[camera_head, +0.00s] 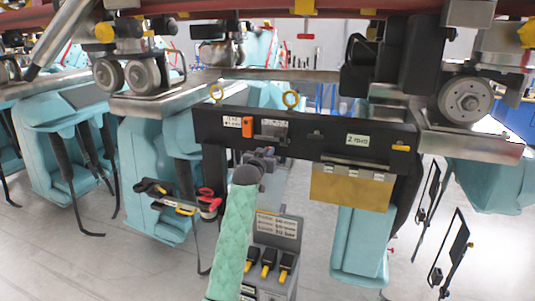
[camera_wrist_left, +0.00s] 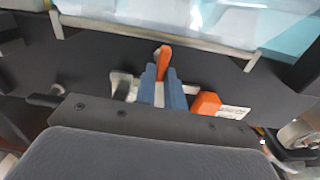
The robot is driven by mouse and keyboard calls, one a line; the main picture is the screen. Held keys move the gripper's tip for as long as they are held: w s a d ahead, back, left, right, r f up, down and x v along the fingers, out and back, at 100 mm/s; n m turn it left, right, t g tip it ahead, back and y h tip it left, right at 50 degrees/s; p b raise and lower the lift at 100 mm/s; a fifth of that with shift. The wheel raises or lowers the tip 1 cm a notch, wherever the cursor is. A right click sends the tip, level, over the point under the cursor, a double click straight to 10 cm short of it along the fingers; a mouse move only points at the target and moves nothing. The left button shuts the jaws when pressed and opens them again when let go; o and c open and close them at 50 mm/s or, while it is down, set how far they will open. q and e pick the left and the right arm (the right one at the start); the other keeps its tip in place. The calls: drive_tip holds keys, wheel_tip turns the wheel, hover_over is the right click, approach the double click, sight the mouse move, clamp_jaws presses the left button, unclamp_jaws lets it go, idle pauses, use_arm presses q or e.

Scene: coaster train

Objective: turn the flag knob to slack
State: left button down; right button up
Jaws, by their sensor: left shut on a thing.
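The flag knob (camera_wrist_left: 164,62) shows in the left wrist view as a narrow orange tab between the blue-grey fingers of my left gripper (camera_wrist_left: 163,82). The gripper is shut on it, in front of a black panel. In the head view my left gripper (camera_head: 264,156) reaches up to the lower edge of the black panel (camera_head: 315,133). The knob cannot be made out in the head view. A light plate lies behind the fingers in the wrist view. The knob's marks are too small to read. My right gripper is not in view.
An orange block (camera_head: 248,126) sits on the panel beside a small white label (camera_head: 232,122); it also shows in the wrist view (camera_wrist_left: 206,103). A brass plate (camera_head: 350,188) hangs at the right. A grey box with black-and-yellow levers (camera_head: 268,262) stands below. Teal seats hang around.

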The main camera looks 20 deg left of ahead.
use_arm(q)
drive_tip(key=shift+r+n, duration=0.1)
drive_tip(key=shift+n, duration=0.2)
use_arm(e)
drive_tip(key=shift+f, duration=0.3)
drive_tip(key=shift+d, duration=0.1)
use_arm(q)
drive_tip(key=c, duration=1.5)
unclamp_jaws()
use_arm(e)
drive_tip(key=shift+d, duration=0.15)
use_arm(q)
drive_tip(key=shift+b, duration=0.3)
